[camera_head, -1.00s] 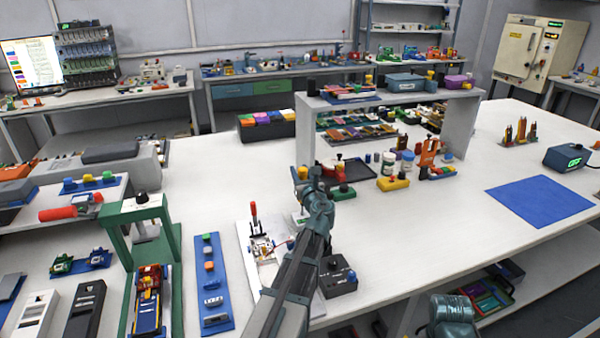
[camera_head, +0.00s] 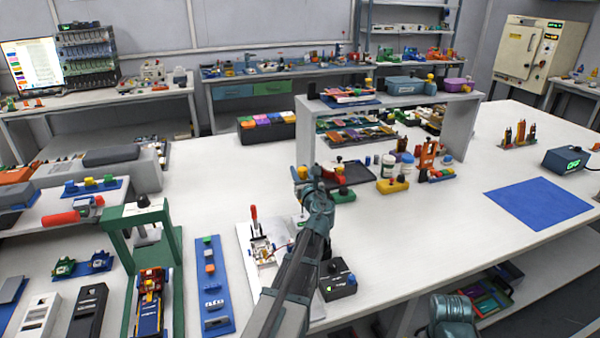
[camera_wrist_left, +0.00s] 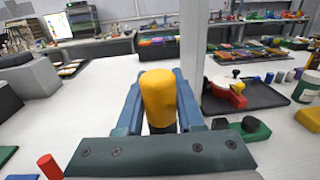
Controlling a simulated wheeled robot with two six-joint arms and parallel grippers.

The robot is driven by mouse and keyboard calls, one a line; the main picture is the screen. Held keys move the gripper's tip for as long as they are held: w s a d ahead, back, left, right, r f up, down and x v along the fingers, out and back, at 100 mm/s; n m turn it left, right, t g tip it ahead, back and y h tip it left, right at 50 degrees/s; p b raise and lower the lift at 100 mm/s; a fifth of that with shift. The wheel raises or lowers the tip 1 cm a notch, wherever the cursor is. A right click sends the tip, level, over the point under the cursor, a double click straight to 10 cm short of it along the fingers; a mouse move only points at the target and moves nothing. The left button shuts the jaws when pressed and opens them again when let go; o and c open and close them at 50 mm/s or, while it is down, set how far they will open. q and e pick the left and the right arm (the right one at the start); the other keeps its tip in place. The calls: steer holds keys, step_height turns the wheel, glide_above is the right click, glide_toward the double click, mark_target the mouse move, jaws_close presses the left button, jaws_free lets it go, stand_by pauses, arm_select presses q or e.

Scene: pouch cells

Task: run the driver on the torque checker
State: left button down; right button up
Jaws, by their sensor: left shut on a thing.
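My left gripper (camera_head: 316,182) is shut on the driver, whose yellow handle (camera_wrist_left: 159,97) stands upright between the fingers in the left wrist view. The handle also shows at the fingers in the head view (camera_head: 302,172). The driver's lower end is hidden behind the gripper. The held driver is beyond this box in the picture. My right gripper is out of view.
A board with a red-handled clamp (camera_head: 256,228) lies left of my left forearm. A green frame (camera_head: 133,218) and blue strip (camera_head: 211,284) stand further left. A white shelf (camera_head: 460,128) and black tray (camera_head: 355,172) are beyond the gripper.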

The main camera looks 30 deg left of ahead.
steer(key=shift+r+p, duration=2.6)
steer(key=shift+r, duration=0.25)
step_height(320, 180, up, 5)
steer(key=p, duration=0.5)
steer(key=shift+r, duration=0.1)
